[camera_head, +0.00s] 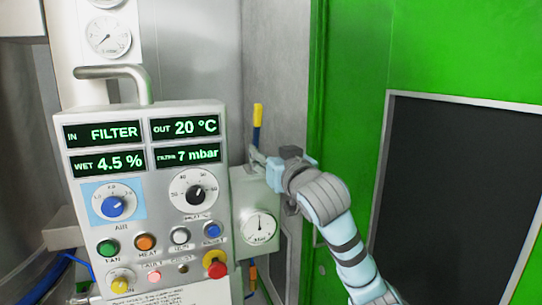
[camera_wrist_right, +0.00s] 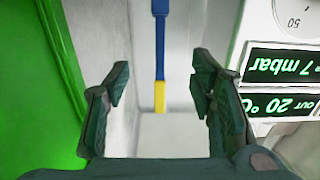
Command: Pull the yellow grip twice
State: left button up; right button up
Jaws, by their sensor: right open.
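The yellow grip (camera_head: 258,116) is the upper end of an upright rod, blue below it, beside the control panel's right edge in the head view. In the right wrist view, which is upside down, the yellow grip (camera_wrist_right: 160,97) hangs below the blue part. My right gripper (camera_head: 262,160) is just below the yellow grip in the head view, over the gauge box. In the wrist view my right gripper (camera_wrist_right: 160,82) is open, with the yellow grip between its fingers in the picture and not touching either. The depth between them is unclear. My left gripper is not in view.
The control panel (camera_head: 150,230) with displays, knobs and buttons stands left of the grip. A box with a round gauge (camera_head: 260,226) sits below my right gripper. A green cabinet (camera_head: 345,90) with a dark window is to the right. A grey pipe handle (camera_head: 115,72) tops the panel.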

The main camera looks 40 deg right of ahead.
jog(key=shift+s, duration=0.15)
jog(key=b+v, duration=0.2)
jog(key=v, duration=0.6)
jog(key=shift+s+a, duration=0.2)
jog(key=shift+s, duration=0.1)
